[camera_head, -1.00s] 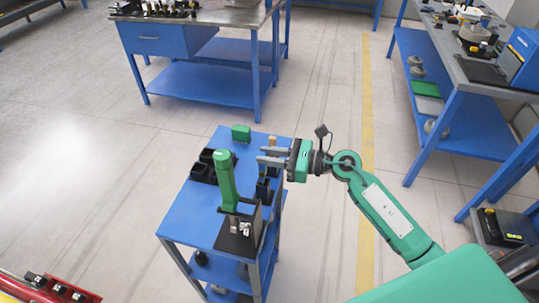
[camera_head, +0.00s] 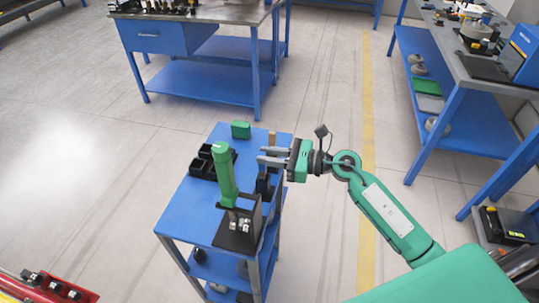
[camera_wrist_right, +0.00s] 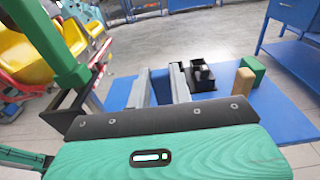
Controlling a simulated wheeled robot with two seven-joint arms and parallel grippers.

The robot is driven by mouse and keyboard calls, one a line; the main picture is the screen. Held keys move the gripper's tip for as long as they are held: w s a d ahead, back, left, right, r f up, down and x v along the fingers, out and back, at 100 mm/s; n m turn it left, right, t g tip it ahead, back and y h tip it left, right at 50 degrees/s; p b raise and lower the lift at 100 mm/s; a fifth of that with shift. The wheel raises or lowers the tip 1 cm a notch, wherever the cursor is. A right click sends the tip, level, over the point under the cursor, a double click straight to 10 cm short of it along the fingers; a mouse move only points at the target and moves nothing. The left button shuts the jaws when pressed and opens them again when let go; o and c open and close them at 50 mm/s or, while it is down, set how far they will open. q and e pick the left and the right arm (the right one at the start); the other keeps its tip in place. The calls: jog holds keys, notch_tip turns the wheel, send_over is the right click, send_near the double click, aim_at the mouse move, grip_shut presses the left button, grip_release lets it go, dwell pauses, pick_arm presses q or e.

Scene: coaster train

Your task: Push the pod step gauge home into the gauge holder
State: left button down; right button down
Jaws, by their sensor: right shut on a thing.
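The pod step gauge, seen by its long green handle (camera_head: 224,172), stands tilted with its lower end at the black gauge holder (camera_head: 236,236). The holder sits at the near end of a blue cart top (camera_head: 186,217). How deep the gauge sits is hard to see. My right gripper (camera_head: 260,155) is over the cart's right side, to the right of the handle and apart from it in the picture. Its two grey fingers show with a narrow gap in the right wrist view (camera_wrist_right: 160,88). I cannot make out what is between them. My left gripper is out of view.
Black bins (camera_head: 203,167) stand on the cart left of the gauge. A green block (camera_head: 241,130) and a tan block (camera_head: 272,138) are at its far end. A black item (camera_head: 263,183) lies below my fingers. A blue workbench (camera_head: 210,85) is beyond, with open floor between.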

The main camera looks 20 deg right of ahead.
jog(key=shift+f+b, duration=0.8)
jog(key=shift+f, duration=0.1)
jog(key=shift+c, duration=1.9)
grip_release()
jog(key=b+v, duration=0.3)
jog(key=v, duration=0.4)
jog(key=shift+d, duration=0.15)
jog(key=shift+s+d+f+b, duration=0.1)
jog(key=shift+f+b, duration=0.1)
jog(key=shift+b, duration=0.15)
